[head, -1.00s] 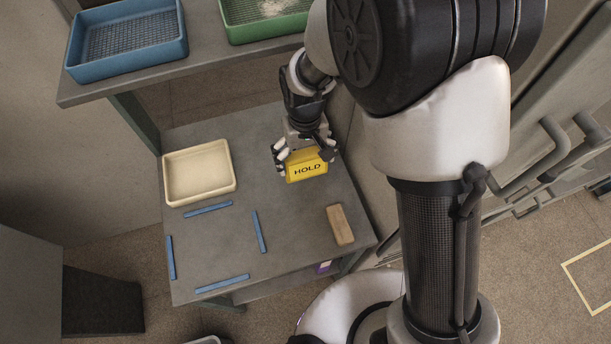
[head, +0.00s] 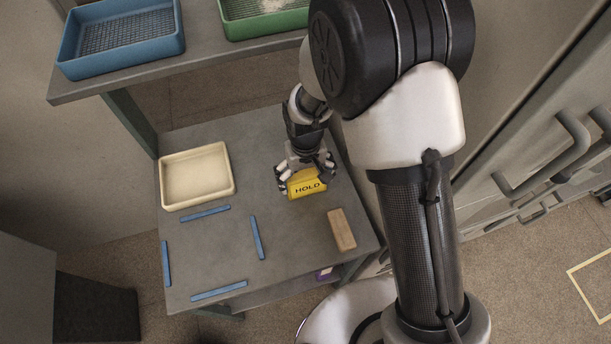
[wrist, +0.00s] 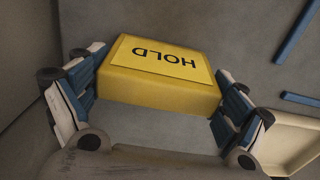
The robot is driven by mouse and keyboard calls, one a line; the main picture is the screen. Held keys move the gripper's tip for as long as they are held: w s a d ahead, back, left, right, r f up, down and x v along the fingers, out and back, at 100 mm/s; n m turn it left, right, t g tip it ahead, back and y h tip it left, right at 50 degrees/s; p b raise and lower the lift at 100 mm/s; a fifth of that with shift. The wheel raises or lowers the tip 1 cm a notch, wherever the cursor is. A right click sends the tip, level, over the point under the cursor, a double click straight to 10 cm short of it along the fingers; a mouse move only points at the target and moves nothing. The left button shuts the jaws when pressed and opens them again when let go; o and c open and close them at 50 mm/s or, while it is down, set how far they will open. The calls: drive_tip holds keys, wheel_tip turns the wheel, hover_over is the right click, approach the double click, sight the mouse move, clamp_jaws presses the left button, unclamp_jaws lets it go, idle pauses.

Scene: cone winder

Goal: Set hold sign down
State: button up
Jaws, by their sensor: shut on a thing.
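The yellow hold sign (head: 307,189), a block with "HOLD" in black letters, is at the right part of the grey table (head: 215,250). My gripper (head: 306,177) is shut on it, with a finger at each end. In the wrist view the sign (wrist: 160,75) sits between the two padded fingers of the gripper (wrist: 158,95), its label facing the camera. The sign is close over the table; I cannot tell whether its underside touches.
A cream tray (head: 163,185) stands left on the table. Several blue strips (head: 258,238) mark an area in front of it. A wooden block (head: 341,229) lies near the right edge. A blue tray (head: 72,60) and a green tray (head: 232,30) are on the shelf behind.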

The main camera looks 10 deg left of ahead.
drive_tip(key=o, duration=0.8)
wheel_tip(320, 180, up, 12)
drive_tip(key=p, duration=0.4)
drive_tip(key=shift+s, duration=0.1)
